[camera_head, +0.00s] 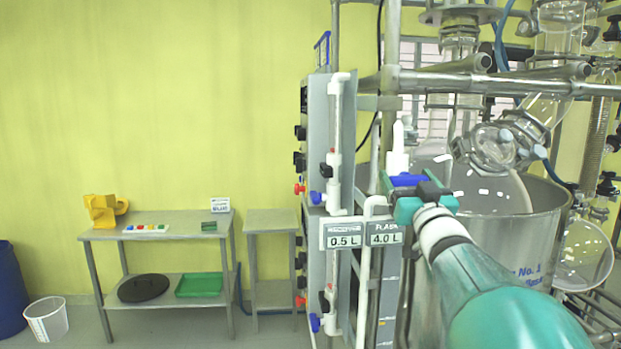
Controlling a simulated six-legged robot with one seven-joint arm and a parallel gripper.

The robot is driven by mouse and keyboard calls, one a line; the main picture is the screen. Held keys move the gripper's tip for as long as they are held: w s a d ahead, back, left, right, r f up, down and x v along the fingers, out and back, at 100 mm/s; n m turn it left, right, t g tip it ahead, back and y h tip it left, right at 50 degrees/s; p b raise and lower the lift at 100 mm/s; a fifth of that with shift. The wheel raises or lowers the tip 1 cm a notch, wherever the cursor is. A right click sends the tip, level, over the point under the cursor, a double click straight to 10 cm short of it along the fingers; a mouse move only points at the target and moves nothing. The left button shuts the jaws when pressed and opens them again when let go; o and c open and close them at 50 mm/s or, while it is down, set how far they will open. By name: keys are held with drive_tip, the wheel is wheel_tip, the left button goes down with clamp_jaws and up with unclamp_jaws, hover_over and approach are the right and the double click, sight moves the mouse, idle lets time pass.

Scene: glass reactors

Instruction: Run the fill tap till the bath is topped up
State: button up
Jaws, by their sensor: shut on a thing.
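The fill tap (398,157) is a white upright fitting with a blue handle (407,180), in front of the steel frame at the centre right. My gripper (420,192), with teal and black fingers, reaches in from the lower right and is shut on the blue handle. The bath (535,235) is a large steel pot with blue lettering, right of the gripper. A round glass flask (505,190) sits inside it. The water level cannot be seen from here, and my arm hides part of the bath's front.
A panel (318,200) with red, blue and black valves stands left of the tap. Labels reading 0.5 L (343,240) and 4.0 L (385,238) hang below it. Glassware and steel rods crowd the right.

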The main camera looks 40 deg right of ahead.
drive_tip(key=shift+n, duration=0.3)
drive_tip(key=shift+f+n+t+y, duration=0.1)
drive_tip(key=shift+n+t+y, duration=0.25)
drive_tip(key=shift+n+y, duration=1.15)
drive_tip(key=shift+n+t+y, duration=0.35)
drive_tip(key=shift+n+y, duration=0.35)
drive_tip(key=shift+n, duration=1.6)
drive_tip(key=o, duration=1)
drive_tip(key=shift+w+d, duration=0.15)
drive_tip(key=shift+s+a, duration=0.2)
drive_tip(key=shift+s, duration=0.2)
drive_tip(key=v, duration=1.3)
drive_tip(key=shift+s, duration=0.15)
